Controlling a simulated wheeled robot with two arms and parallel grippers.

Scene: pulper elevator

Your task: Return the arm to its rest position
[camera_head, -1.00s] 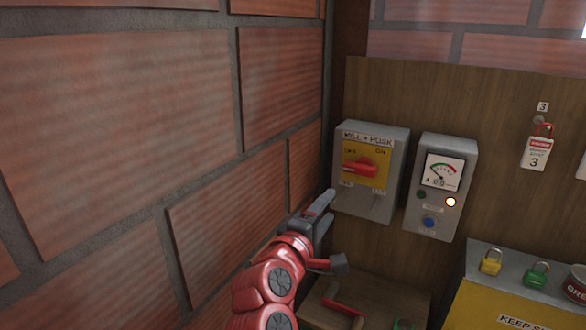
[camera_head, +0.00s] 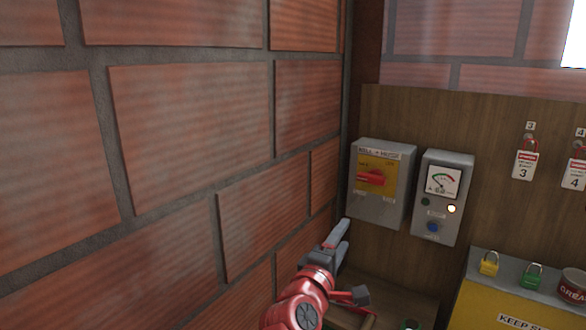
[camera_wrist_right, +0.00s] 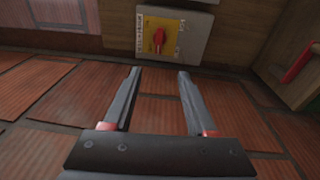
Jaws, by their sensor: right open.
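My right gripper (camera_head: 354,258) is at the end of my red arm, low in the middle of the head view. It is open and empty, in front of and below the grey switch box (camera_head: 380,209). The box has a yellow plate and a red rotary handle (camera_head: 371,178), which lies about horizontal in the head view. In the right wrist view my gripper's two fingers (camera_wrist_right: 160,72) stand apart with nothing between them. The red handle (camera_wrist_right: 159,40) shows beyond the fingertips, clear of them. My left gripper is not in view.
A brick wall (camera_head: 180,130) runs close along the left. Right of the switch box is a grey meter box (camera_head: 442,200) with a lit lamp. Red-and-white tags (camera_head: 525,164) hang on the wooden board. Yellow (camera_head: 489,264) and green (camera_head: 532,276) padlocks stand on a yellow cabinet at lower right.

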